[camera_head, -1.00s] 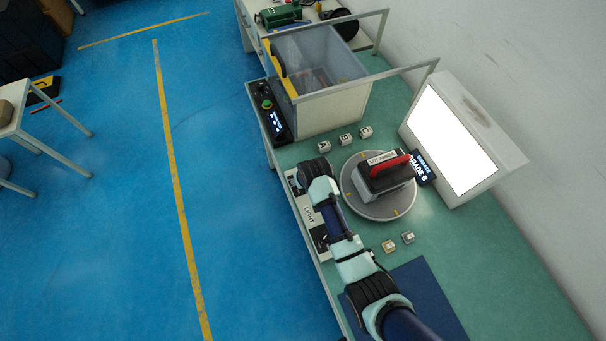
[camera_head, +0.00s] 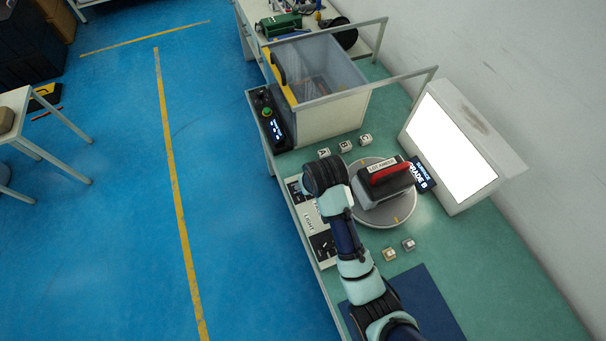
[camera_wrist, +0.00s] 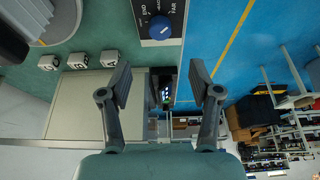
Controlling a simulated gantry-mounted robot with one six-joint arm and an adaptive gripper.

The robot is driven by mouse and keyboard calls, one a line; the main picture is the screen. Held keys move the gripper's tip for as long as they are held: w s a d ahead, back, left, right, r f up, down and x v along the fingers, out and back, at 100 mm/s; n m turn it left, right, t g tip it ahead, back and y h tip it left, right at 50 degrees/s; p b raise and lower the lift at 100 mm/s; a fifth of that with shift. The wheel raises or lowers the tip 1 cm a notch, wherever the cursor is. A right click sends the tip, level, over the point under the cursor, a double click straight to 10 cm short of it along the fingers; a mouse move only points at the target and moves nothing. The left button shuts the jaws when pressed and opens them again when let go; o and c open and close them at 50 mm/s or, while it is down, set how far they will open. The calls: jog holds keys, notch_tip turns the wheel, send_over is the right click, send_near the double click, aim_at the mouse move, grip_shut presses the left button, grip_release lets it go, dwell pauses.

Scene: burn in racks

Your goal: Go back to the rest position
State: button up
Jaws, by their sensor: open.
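My gripper (camera_wrist: 160,85) is open and empty in the wrist view, its two fingers spread apart above the bench's left edge. In the head view the gripper itself is hidden behind my arm's wrist, which is beside the left of the round turntable (camera_head: 404,218). A dark case with a red handle (camera_head: 388,177) stands on the turntable. My gripper is apart from it.
A panel (camera_head: 320,243) with knobs lies along the bench's left edge. A bin with a raised frame (camera_head: 335,120) stands behind, a bright light box (camera_head: 450,150) at right. Small lettered blocks (camera_head: 345,146) sit near the turntable. The blue floor (camera_head: 240,240) at left is clear.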

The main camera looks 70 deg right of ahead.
dwell(0.3)
jog(key=w+a+r+n+t, duration=0.3)
jog(key=w+a+r, duration=0.3)
jog(key=a, duration=0.3)
jog(key=w+a+r+n+t, duration=0.25)
jog(key=w+a+r, duration=0.25)
jog(key=w+a, duration=0.3)
jog(key=s+a+r+n+t+y, duration=0.15)
jog(key=a+r, duration=0.35)
jog(key=a, duration=0.5)
jog(key=a+r+n+t+y, duration=0.25)
jog(key=a+r, duration=0.35)
jog(key=a, duration=0.3)
notch_tip(320, 180, up, 21)
jog(key=p, duration=2.1)
jog(key=shift+w+d+h+p, duration=0.3)
jog(key=shift+d, duration=0.15)
